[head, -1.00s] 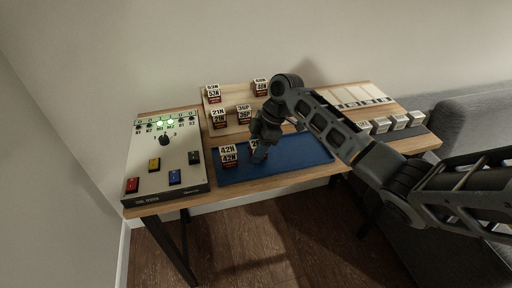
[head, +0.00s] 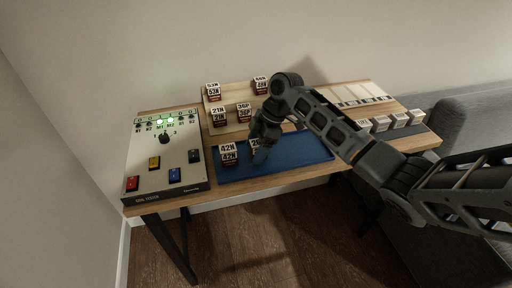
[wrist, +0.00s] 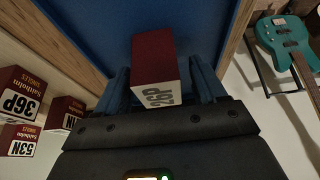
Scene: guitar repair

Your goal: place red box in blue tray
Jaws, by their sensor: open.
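A red box with a white label reading 26P (wrist: 155,62) rests on the blue tray (head: 305,150), which also shows in the wrist view (wrist: 95,25). My gripper (wrist: 162,80) is open, with one finger on each side of this box. In the head view my gripper (head: 263,148) is low over the tray and partly hides the box (head: 254,143). Another red and white box, 42N (head: 229,154), stands on the tray's left part.
A wooden stepped rack behind the tray holds boxes 53N (head: 213,92), 21N (head: 219,117), 36P (head: 244,112) and one more (head: 261,86). A control box (head: 163,160) stands at left. White blocks (head: 381,124) line the right. The tray's right part is clear.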

